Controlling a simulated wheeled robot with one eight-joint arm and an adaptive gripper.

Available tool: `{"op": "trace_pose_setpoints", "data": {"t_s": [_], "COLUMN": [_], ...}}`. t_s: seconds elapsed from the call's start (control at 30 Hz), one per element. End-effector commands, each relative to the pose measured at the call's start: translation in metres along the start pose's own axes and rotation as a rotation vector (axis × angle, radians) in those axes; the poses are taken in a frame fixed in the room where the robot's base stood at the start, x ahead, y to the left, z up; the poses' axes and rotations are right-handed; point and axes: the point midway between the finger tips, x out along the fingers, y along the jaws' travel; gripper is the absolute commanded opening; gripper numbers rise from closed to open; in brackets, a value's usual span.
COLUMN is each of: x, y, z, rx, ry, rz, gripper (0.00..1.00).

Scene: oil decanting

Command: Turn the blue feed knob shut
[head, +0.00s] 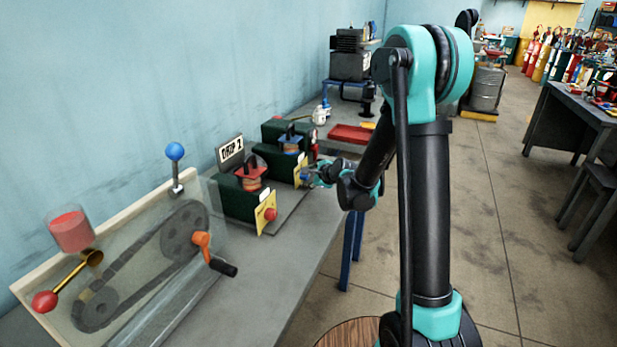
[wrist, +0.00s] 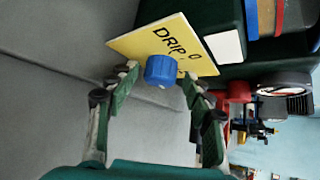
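The blue feed knob (wrist: 161,70) sticks out from a yellow plate (wrist: 188,42) marked "DRIP" in the wrist view. My gripper (wrist: 160,80) has its two fingers spread, one on each side of the knob. A narrow gap shows between the knob and each fingertip, so I see no clear contact. In the head view the same yellow plate (head: 300,165) is on the front of a dark green block, and my gripper (head: 314,176) is right up against that area. The knob is largely hidden there by the gripper.
A nearer green block (head: 238,200) carries a yellow plate with a red knob (head: 270,214). A belt-and-pulley rig with an orange crank (head: 203,244) fills the bench's near left. A red tray (head: 350,134) lies beyond.

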Motion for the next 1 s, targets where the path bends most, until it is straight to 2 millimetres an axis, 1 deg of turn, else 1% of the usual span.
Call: {"op": "trace_pose_setpoints", "data": {"t_s": [0.23, 0.37, 0.47, 0.8, 1.0], "x": [-0.001, -0.006, -0.016, -0.06, -0.075], "y": [0.0, 0.0, 0.0, 0.0, 0.0], "z": [0.0, 0.0, 0.0, 0.0, 0.0], "rx": [0.0, 0.001, 0.001, 0.001, 0.0], "ry": [0.0, 0.0, 0.0, 0.0, 0.0], "rz": [0.0, 0.0, 0.0, 0.0, 0.0], "gripper": [0.53, 0.53, 0.53, 0.53, 0.53]}}
